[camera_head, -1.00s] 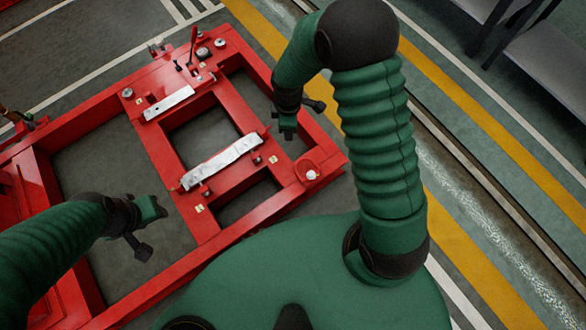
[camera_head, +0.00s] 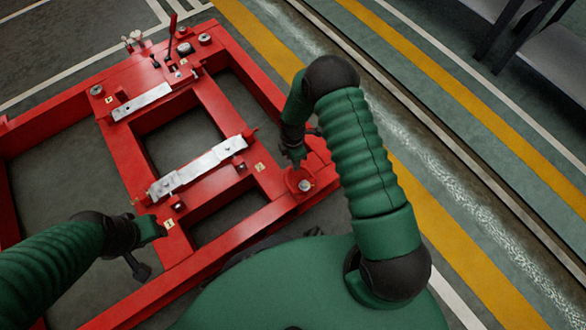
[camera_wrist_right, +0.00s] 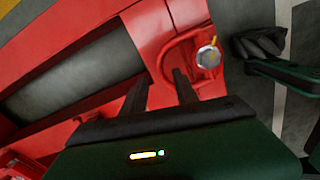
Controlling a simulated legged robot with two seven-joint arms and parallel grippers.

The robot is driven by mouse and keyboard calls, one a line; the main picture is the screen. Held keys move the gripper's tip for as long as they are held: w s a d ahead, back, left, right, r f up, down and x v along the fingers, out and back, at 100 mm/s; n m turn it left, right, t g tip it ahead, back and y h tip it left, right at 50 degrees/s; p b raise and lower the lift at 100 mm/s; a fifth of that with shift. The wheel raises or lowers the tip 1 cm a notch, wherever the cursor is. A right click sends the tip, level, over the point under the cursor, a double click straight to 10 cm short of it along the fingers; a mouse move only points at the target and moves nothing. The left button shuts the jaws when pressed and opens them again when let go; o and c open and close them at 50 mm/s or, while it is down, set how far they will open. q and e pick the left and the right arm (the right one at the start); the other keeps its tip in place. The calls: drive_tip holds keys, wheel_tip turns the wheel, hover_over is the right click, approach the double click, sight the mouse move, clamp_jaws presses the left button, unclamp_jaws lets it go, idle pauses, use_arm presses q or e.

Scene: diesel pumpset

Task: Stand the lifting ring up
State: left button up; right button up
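The lifting ring (camera_wrist_right: 166,55) is a red curved loop at the corner of the red frame, beside a silver bolt head (camera_wrist_right: 208,57) in the right wrist view. It looks laid over at a low angle; its exact tilt is unclear. The same frame corner shows in the head view, with the bolt (camera_head: 305,185). My right gripper (camera_wrist_right: 163,75) is open, its two dark fingers apart and pointing at the loop; contact cannot be told. In the head view my right gripper (camera_head: 295,155) is beside this corner. My left gripper (camera_head: 150,245) hangs over the frame's near left part, away from the ring.
The red base frame (camera_head: 215,110) has open bays and two silver plates (camera_head: 205,165) on its crossbars. A lever and small fittings (camera_head: 172,45) stand at its far end. Floor beyond the right rail is clear, with yellow lines; a grey bench (camera_head: 545,50) stands top right.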

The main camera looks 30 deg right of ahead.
wheel_tip(320, 180, down, 4)
drive_tip(key=shift+a+r+b, duration=0.1)
drive_tip(key=shift+b, duration=0.6)
clamp_jaws()
drive_tip(key=shift+w, duration=0.15)
idle(0.7)
